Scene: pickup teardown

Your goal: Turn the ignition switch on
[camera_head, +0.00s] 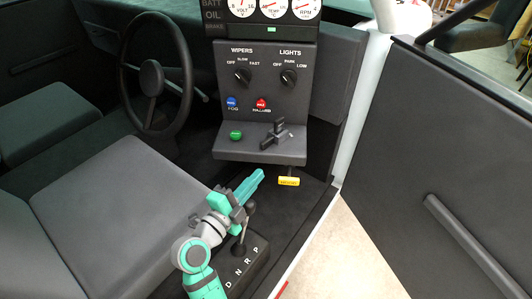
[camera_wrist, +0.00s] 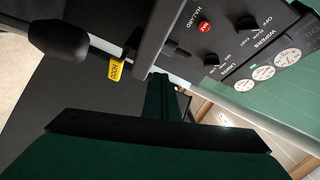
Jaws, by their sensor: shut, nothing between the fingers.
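The ignition switch looks to be the dark, lever-shaped switch (camera_head: 277,135) on the lower ledge of the dash panel, right of a green button (camera_head: 236,135); no label shows on it. I cannot pick it out surely in the wrist view. My gripper (camera_head: 260,173) is shut and empty, with teal fingers. In the head view it is below the ledge, near the gear lever, pointing up and right towards the panel. In the wrist view its narrow fingers (camera_wrist: 160,84) point at the panel's lower edge.
The gear lever (camera_head: 250,208) stands close beside my gripper; its knob (camera_wrist: 58,40) shows in the wrist view. A yellow hood tag (camera_head: 289,181) hangs below the ledge. Wiper (camera_head: 242,77) and lights (camera_head: 288,77) knobs sit above. The steering wheel (camera_head: 152,80) is left, the open door (camera_head: 440,170) right.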

